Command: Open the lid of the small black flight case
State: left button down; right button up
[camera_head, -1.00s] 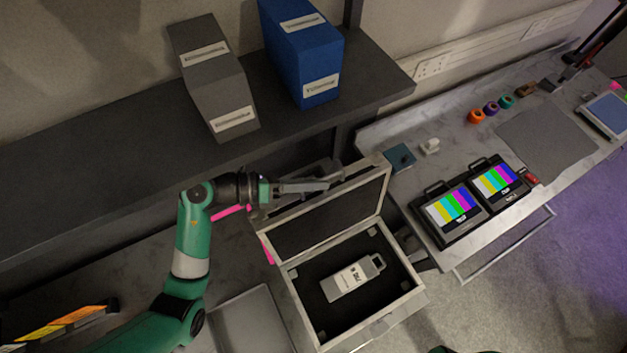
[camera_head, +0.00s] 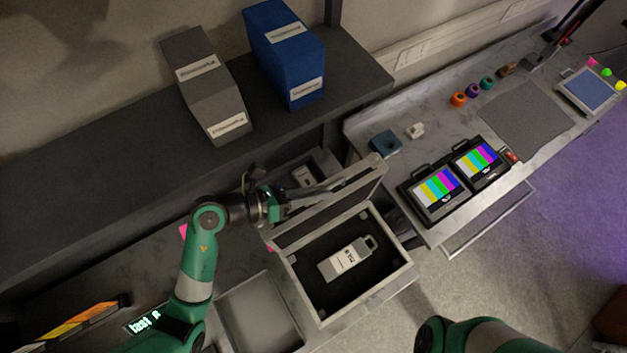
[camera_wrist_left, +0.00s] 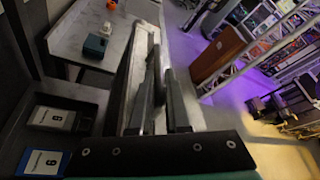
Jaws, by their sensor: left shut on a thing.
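The small flight case (camera_head: 397,280) stands on the grey bench with its lid (camera_head: 372,172) raised, showing a dark interior inside a pale frame. A grey labelled block with a handle (camera_head: 345,262) lies in it. My left gripper (camera_head: 335,187) is shut on the lid's upper edge, its fingers lying along that edge; the exact contact is hard to see. In the left wrist view, the dark fingers (camera_wrist_left: 163,85) are beside the pale lid edge (camera_wrist_left: 132,75). My right gripper is out of view; only part of my right arm shows at the bottom.
A shelf behind holds a grey box file (camera_head: 207,90) and a blue box file (camera_head: 287,60). To the right, a table bears two colour-bar monitors (camera_head: 437,192), tape rolls (camera_head: 472,90) and a grey mat (camera_head: 527,120).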

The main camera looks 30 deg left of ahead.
pick_arm(q)
jog(key=c, duration=0.9)
grip_release()
